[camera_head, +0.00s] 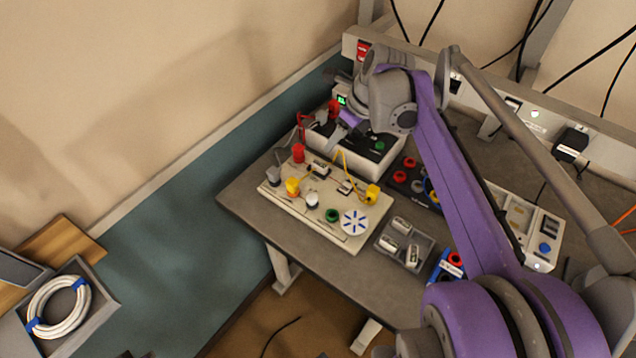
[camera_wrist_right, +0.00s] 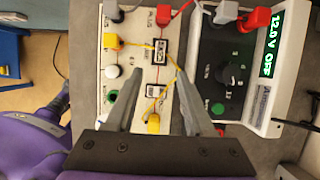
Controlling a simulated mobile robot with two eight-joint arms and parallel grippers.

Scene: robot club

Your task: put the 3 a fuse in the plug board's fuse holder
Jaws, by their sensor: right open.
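The cream plug board (camera_head: 340,225) lies on the bench and also shows in the right wrist view (camera_wrist_right: 118,72). Two small dark-and-white component blocks sit on it, one farther back (camera_head: 320,170) and one nearer (camera_head: 345,187); I cannot tell which is the fuse holder. In the right wrist view they are an upper block (camera_wrist_right: 160,50) and a lower block (camera_wrist_right: 155,91). My right gripper (camera_wrist_right: 158,72) is open and empty, its fingers spread above the board on either side of the blocks. No fuse can be made out by its rating. My left gripper is not in view.
A grey tray (camera_head: 427,248) with several small blocks stands right of the board. A power supply (camera_wrist_right: 268,70) reading "12.0V OFF" stands behind the board. Red, yellow and grey plugs with leads stick up from the board. A coiled white cable (camera_head: 60,306) lies at far left.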

